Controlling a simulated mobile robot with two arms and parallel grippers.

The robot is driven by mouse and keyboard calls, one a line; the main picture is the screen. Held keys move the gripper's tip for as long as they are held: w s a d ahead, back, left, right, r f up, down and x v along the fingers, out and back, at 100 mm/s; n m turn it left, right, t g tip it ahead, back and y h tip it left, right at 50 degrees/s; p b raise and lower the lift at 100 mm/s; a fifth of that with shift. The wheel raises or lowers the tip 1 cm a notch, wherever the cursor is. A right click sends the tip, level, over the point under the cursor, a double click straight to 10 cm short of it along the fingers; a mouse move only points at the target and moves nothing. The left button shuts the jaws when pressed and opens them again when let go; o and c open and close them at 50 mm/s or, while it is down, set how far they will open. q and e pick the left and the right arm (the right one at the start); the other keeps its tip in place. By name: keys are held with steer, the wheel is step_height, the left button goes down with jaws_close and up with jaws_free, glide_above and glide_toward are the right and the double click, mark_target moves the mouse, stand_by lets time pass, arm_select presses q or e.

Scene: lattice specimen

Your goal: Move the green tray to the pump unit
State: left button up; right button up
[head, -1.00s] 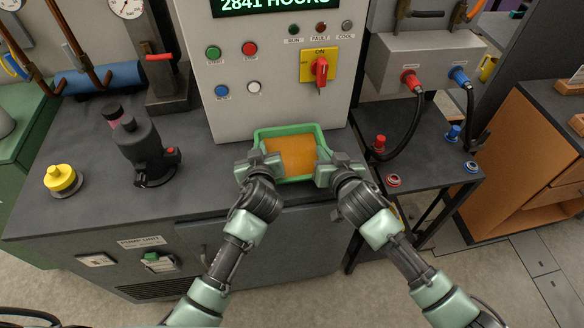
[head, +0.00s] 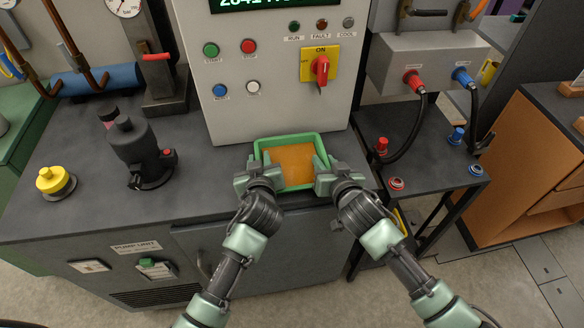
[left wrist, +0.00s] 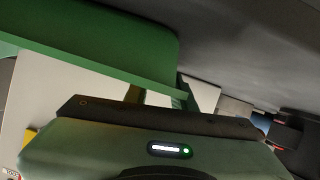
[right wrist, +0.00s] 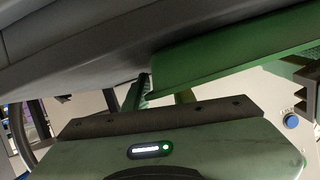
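The green tray (head: 288,137) with an orange slab (head: 291,162) in it is over the front part of the dark pump unit top (head: 215,185), in front of the grey control panel. I cannot tell whether its base touches the top. My left gripper (head: 265,170) is at its front left side and my right gripper (head: 322,170) at its front right side. Both seem shut on the tray walls, though the fingertips are partly hidden. The tray's green wall also shows close up in the left wrist view (left wrist: 90,40) and right wrist view (right wrist: 240,45).
A black pump (head: 140,150) and a yellow-capped fitting (head: 54,181) stand on the unit to the left. The control panel (head: 270,110) rises behind the tray. A side table (head: 425,170) with red and blue connectors is at right. The top left of the tray is clear.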

arm_select(q)
steer(key=v, duration=1)
steer(key=shift+s+r, duration=0.15)
steer(key=shift+s, duration=0.25)
arm_select(e)
steer(key=shift+s, duration=0.15)
steer(key=v, duration=1.2)
